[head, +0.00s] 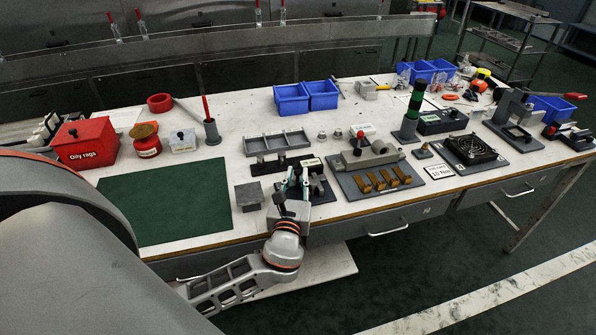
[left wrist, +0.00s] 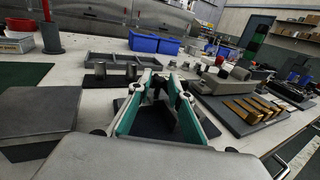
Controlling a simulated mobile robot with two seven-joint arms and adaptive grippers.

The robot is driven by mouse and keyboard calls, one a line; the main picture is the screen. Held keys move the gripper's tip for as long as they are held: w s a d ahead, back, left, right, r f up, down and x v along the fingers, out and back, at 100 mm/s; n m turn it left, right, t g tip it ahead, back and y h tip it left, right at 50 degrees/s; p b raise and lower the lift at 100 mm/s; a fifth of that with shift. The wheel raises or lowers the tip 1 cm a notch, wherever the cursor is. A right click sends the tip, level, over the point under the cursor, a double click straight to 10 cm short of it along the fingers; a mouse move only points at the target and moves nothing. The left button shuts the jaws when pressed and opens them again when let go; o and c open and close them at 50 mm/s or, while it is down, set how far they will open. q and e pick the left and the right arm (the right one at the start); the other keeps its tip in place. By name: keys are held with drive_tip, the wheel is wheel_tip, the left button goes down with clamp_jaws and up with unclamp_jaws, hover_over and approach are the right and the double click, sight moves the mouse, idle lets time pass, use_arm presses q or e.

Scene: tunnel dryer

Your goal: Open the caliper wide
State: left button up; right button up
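My left gripper (head: 298,172) reaches over the table's front edge, pointing at a small dark fixture (head: 323,190) on a black base. In the left wrist view its teal-padded fingers (left wrist: 163,82) are apart, with one on each side of a dark upright part (left wrist: 159,92) of this fixture. Whether the pads touch it I cannot tell. I take this fixture to hold the caliper; its jaws and any opening between them are hidden by the fingers or too small to make out. My right gripper is not in view.
A grey block (head: 249,195) stands left of the fixture, beside a green mat (head: 165,208). A board with brass-coloured pieces (head: 420,178) lies close on the right. A grey divided tray (head: 276,143) and blue bins (head: 291,100) are behind. The mat is bare.

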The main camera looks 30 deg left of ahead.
use_arm(q)
drive_tip(key=shift+x, duration=0.9)
drive_tip(key=shift+w+a, duration=0.1)
drive_tip(key=shift+w, duration=0.1)
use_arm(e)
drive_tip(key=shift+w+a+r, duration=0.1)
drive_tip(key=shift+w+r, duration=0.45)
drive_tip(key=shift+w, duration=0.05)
